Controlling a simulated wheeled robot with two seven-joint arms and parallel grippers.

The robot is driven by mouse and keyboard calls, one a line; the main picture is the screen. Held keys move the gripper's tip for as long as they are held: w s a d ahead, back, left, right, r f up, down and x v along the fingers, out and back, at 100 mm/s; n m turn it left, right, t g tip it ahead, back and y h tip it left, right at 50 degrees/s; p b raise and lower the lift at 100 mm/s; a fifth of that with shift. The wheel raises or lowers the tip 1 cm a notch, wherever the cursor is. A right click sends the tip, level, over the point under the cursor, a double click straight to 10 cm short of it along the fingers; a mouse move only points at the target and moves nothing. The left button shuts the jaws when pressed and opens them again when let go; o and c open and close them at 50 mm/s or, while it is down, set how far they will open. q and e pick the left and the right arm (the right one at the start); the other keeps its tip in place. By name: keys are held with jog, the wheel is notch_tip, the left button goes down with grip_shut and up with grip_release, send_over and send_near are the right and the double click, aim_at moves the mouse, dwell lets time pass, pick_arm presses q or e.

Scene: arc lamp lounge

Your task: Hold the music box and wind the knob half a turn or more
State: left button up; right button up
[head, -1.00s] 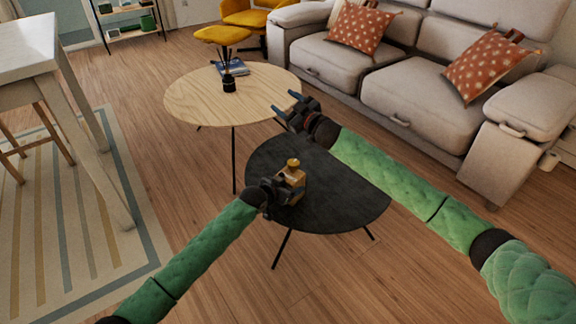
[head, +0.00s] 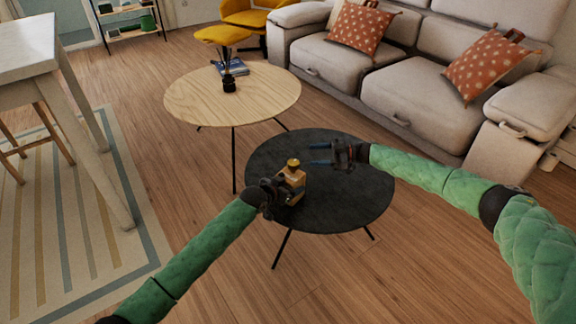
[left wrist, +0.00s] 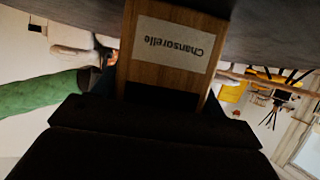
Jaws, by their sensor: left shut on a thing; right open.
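The music box (head: 294,182) is a small wooden box on the round black table (head: 345,205), with a brass-coloured knob (head: 293,163) on top. My left gripper (head: 280,191) is shut on the box from its left side. My right gripper (head: 322,154) is open and empty, above the black table to the right of the knob. Its fingers point left towards the knob, apart from it.
A larger round wooden table (head: 200,102) stands behind, with a dark reed diffuser (head: 229,85) and books (head: 236,67) on it. A grey sofa (head: 415,85) is at the back right. A white table (head: 30,50) stands at the left.

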aim_at(293, 167)
jog(key=s+d+r+g, duration=0.1)
jog(key=s+r+g, duration=0.1)
jog(key=s+g, duration=0.3)
jog(key=shift+n+y, duration=0.3)
jog(key=x, duration=1.2)
jog(key=shift+w+f, duration=0.15)
jog(key=shift+w, duration=0.05)
jog(key=c, duration=1)
